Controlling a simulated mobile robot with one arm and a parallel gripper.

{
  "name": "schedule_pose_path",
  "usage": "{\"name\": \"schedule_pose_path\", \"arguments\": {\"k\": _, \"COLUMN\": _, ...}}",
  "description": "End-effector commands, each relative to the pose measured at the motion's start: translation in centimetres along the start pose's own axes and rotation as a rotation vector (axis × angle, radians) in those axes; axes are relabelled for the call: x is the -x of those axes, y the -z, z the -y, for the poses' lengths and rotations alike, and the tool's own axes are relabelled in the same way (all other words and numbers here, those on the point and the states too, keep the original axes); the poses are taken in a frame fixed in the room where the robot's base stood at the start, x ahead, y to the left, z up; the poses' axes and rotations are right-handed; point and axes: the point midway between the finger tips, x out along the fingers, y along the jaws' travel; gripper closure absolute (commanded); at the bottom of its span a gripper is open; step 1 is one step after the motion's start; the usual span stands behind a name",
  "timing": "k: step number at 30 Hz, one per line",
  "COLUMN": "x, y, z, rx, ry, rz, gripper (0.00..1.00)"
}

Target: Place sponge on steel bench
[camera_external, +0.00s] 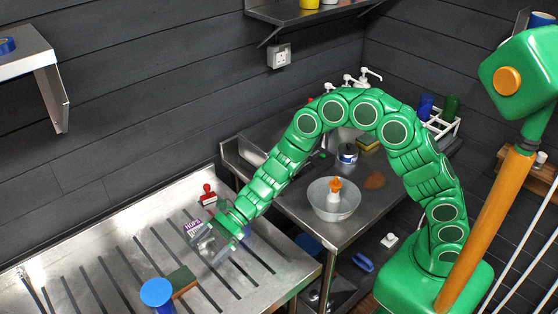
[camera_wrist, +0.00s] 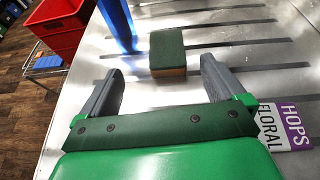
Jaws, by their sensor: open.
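A block-shaped sponge (camera_external: 183,281) with a dark green top and brown-orange sides lies on the slotted steel bench (camera_external: 120,222). In the wrist view the sponge (camera_wrist: 167,50) sits on the bench (camera_wrist: 245,62), just beyond and between the fingertips. My gripper (camera_external: 213,246) is over the bench, up and to the right of the sponge in the external view. In the wrist view my gripper (camera_wrist: 161,69) has its fingers wide apart with nothing held between them.
A blue object (camera_external: 157,293) stands beside the sponge. A purple-and-white hops card (camera_wrist: 285,125) and red stamp (camera_external: 208,194) are on the bench. A yellow-and-green block (camera_external: 368,143) and a bowl (camera_external: 334,198) with an orange-topped bottle are on the other counter. A red crate (camera_wrist: 58,25) stands beyond.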

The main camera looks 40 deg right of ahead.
Motion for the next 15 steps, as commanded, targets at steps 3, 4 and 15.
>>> {"name": "schedule_pose_path", "arguments": {"k": 3, "x": 2.5, "y": -2.4, "z": -1.0, "rx": 0.103, "ry": -0.036, "rz": 0.009, "gripper": 0.04}}
{"name": "schedule_pose_path", "arguments": {"k": 4, "x": 3.2, "y": -2.9, "z": -1.3, "rx": 0.131, "ry": -0.047, "rz": 0.01, "gripper": 0.04}}
{"name": "schedule_pose_path", "arguments": {"k": 15, "x": 12.0, "y": -7.4, "z": -6.9, "rx": 0.477, "ry": -0.197, "rz": -0.013, "gripper": 0.04}}
